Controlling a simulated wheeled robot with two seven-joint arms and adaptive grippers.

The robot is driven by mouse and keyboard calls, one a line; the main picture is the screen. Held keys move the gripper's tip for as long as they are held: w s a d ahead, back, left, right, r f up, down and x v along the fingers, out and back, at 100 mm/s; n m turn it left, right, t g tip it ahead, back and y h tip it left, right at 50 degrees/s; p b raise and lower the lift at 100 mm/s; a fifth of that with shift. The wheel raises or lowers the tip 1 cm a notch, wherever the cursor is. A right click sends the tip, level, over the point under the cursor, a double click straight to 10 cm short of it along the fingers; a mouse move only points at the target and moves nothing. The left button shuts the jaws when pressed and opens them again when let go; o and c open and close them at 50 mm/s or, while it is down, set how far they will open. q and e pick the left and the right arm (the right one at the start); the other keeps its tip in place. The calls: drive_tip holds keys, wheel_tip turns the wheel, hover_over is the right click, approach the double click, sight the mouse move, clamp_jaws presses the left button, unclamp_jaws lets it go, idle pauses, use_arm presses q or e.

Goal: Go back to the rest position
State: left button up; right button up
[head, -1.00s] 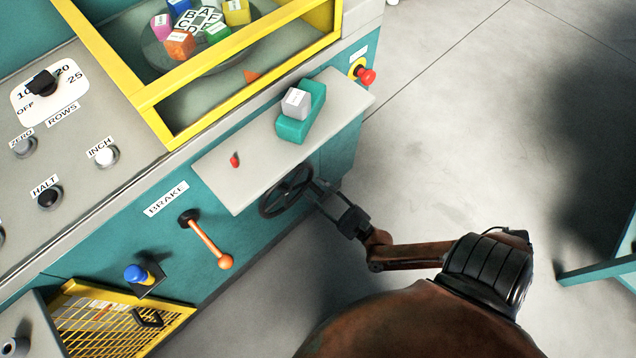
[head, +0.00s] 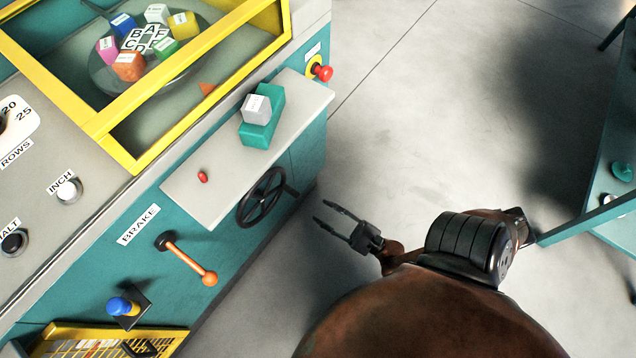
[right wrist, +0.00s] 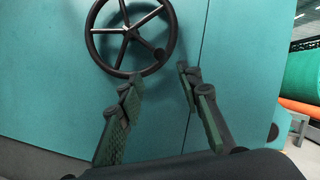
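My right gripper (head: 336,219) is in the lower middle of the head view, open and empty, over the floor just right of the machine's front. The black handwheel (head: 262,197) on the teal machine front is to its left, with a clear gap between them. In the right wrist view my right gripper (right wrist: 160,95) shows both fingers spread with nothing between them, and the handwheel (right wrist: 132,35) is beyond them at the top. My left gripper is in neither view.
A grey shelf (head: 225,185) juts out above the handwheel and carries a grey cube (head: 256,108) on a teal block (head: 262,135). An orange brake lever (head: 190,262) sticks out at left. A teal table (head: 612,150) stands at right. Open floor (head: 400,120) lies between.

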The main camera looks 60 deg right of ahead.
idle(0.6)
